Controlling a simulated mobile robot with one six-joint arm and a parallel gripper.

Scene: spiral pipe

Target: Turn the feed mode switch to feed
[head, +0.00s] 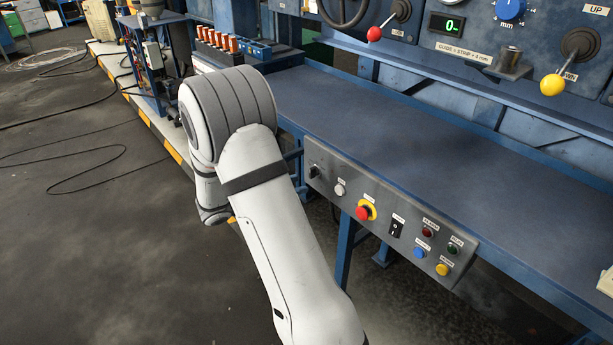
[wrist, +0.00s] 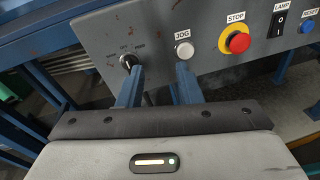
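The feed mode switch (wrist: 128,62) is a black rotary knob with a light mark, at the left end of the grey control panel in the wrist view. Small labels sit above and beside it, too small to read surely. It also shows in the head view as a small dark knob (head: 313,172). My gripper (wrist: 160,68) is open, with its two blue fingers apart and nothing between them. The left fingertip lies just below the knob in the picture; I cannot tell whether it touches. The right fingertip is below the white JOG button. In the head view my arm hides most of the gripper.
The grey control panel (head: 385,218) also carries the JOG button (wrist: 182,48), a red STOP button (wrist: 238,42) on yellow, a black LAMP rocker (wrist: 281,22) and a blue RESET button (wrist: 306,27).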

